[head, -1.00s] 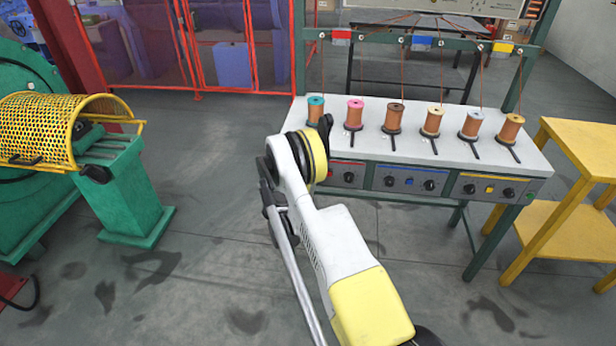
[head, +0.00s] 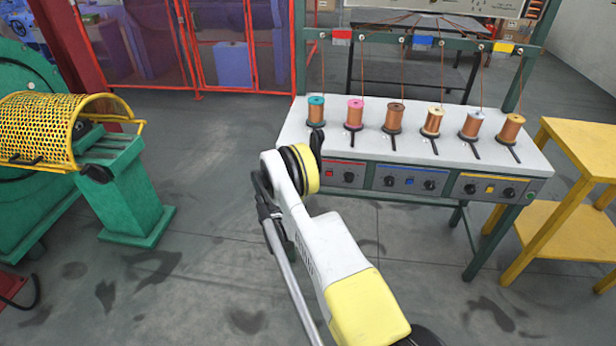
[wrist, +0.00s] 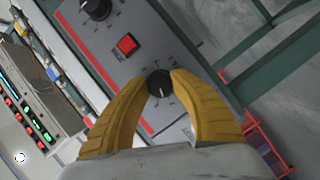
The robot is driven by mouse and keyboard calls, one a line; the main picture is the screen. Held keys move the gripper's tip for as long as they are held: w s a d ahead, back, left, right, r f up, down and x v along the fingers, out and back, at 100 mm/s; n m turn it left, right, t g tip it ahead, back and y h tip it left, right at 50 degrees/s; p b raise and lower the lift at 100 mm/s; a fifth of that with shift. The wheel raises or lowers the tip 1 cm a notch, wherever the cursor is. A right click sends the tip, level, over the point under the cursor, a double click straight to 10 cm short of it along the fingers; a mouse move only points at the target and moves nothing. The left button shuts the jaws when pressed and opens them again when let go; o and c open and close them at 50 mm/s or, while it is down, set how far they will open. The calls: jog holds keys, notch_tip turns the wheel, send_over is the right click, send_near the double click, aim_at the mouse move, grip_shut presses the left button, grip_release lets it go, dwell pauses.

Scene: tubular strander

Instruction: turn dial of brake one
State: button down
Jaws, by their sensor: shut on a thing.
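The black dial (wrist: 159,83) shows in the wrist view on a grey panel (wrist: 135,70) with a red stripe. In the head view the red-striped panel section (head: 345,164) is at the left end of the bench front. My arm hides the dial and my fingers there. The dial's exact setting is too small to read.
A red button (wrist: 126,44) and a second black dial (wrist: 97,8) share the panel. Blue (head: 409,181) and yellow (head: 489,188) sections lie further right. Several copper spools stand on the bench top (head: 440,150). A yellow table (head: 590,150) stands at right.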

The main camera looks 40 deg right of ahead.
jog(key=shift+s+d, duration=0.1)
jog(key=c, duration=1)
grip_release()
jog(key=shift+d, duration=0.1)
jog(key=shift+c, duration=0.2)
jog(key=shift+r, duration=0.2)
notch_tip(320, 180, up, 9)
jog(key=shift+s+f, duration=0.1)
jog(key=shift+f, duration=0.05)
jog(key=shift+r, duration=0.45)
